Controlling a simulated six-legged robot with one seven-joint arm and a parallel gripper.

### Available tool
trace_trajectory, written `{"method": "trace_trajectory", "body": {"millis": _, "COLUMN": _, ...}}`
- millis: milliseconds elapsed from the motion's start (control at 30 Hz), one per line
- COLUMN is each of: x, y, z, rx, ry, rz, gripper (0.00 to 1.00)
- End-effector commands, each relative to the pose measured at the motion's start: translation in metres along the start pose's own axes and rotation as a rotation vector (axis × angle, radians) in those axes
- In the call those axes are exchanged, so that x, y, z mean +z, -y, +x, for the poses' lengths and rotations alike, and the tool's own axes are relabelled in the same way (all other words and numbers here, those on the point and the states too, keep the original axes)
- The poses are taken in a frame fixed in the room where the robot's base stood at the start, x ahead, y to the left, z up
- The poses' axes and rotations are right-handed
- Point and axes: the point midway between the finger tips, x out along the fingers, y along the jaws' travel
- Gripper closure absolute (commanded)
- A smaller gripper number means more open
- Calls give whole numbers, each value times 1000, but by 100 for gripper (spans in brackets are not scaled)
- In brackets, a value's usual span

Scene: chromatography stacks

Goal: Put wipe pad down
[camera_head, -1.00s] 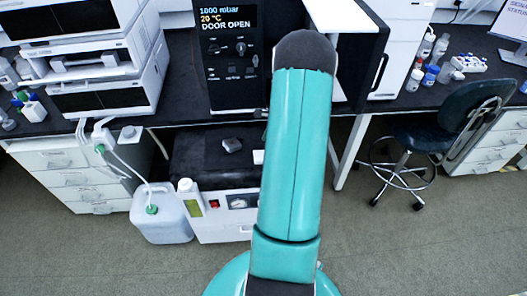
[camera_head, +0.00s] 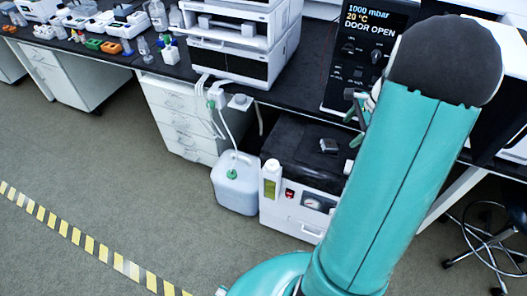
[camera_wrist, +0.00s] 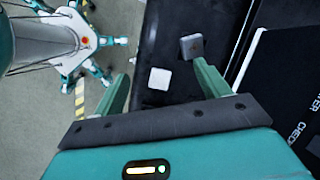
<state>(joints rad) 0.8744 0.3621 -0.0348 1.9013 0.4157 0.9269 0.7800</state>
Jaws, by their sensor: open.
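A white, flat, square piece (camera_wrist: 159,78), which looks like the wipe pad, lies on a dark surface in the wrist view. In the head view, part of it (camera_head: 348,166) shows on the black top of the pump unit (camera_head: 300,213), beside my arm. A small grey block (camera_wrist: 191,46) lies near it, and also shows in the head view (camera_head: 329,146). My gripper (camera_wrist: 161,70) is open, with its two green fingers apart and nothing held between them. The white piece appears between the fingers, seemingly beyond the tips. My arm hides most of the gripper in the head view.
A vacuum oven (camera_head: 365,52) reading DOOR OPEN stands on the bench above the pump unit. A white jug (camera_head: 236,185) with tubing stands on the floor to its left. Instrument stacks (camera_head: 243,40) fill the bench further left. Open floor with striped tape (camera_head: 90,243) lies at left.

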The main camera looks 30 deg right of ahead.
Motion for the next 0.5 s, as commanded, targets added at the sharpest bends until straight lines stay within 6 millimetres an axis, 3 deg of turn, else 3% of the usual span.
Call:
{"method": "trace_trajectory", "body": {"millis": 33, "x": 34, "y": 2, "z": -14, "rx": -4, "ry": -19, "rz": -116, "gripper": 25}}
{"method": "trace_trajectory", "body": {"millis": 200, "x": 124, "y": -10, "z": -44, "rx": -5, "ry": -74, "rz": -484, "gripper": 25}}
{"method": "trace_trajectory", "body": {"millis": 367, "x": 198, "y": -38, "z": -69, "rx": -13, "ry": -126, "rz": -826, "gripper": 25}}
{"method": "trace_trajectory", "body": {"millis": 500, "x": 251, "y": -73, "z": -87, "rx": -27, "ry": -174, "rz": -1124, "gripper": 25}}
